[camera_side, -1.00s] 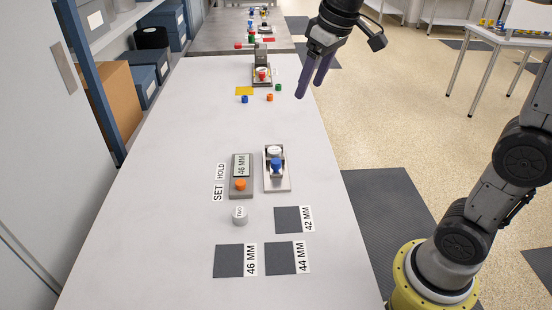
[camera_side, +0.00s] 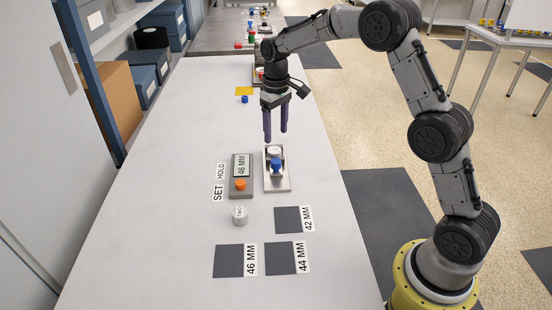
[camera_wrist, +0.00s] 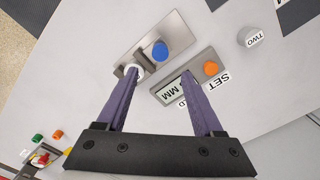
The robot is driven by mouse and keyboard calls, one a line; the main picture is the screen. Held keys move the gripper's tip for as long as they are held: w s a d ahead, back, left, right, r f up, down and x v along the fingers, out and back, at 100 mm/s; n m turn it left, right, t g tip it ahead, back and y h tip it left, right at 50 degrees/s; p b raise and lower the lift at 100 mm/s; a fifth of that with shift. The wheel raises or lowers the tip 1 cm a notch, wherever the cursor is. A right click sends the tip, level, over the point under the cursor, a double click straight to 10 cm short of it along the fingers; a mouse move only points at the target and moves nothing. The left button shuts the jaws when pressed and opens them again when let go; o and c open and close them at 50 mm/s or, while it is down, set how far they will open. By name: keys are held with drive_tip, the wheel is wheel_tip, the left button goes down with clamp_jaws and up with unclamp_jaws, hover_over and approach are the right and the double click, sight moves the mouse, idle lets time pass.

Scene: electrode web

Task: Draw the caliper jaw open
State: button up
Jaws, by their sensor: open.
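The caliper (camera_side: 276,184) is a pale metal plate on the table with a blue knob (camera_side: 276,165) and a white round piece (camera_side: 274,151) at its far end. In the wrist view the plate (camera_wrist: 178,33) lies beyond my fingers, with the blue knob (camera_wrist: 160,50) on it and the white piece (camera_wrist: 133,72) by the left fingertip. My gripper (camera_side: 275,138) points down above the caliper's far end, fingers apart and empty. In the wrist view, my gripper (camera_wrist: 162,74) partly covers the white piece; I cannot tell whether they touch.
Beside the caliper is a grey display box (camera_side: 241,195) reading 46 MM, with an orange button (camera_side: 240,185) and SET and HOLD labels. A white TWO cylinder (camera_side: 239,214) stands nearer. Dark pads marked 42 MM (camera_side: 287,220), 44 MM (camera_side: 280,258) and 46 MM (camera_side: 229,261) lie in front.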

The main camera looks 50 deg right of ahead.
sight(276, 161)
wheel_tip(276, 161, down, 11)
drive_tip(key=shift+r, duration=0.2)
drive_tip(key=shift+c, duration=0.3)
clamp_jaws()
drive_tip(key=shift+r, duration=0.1)
idle(1.2)
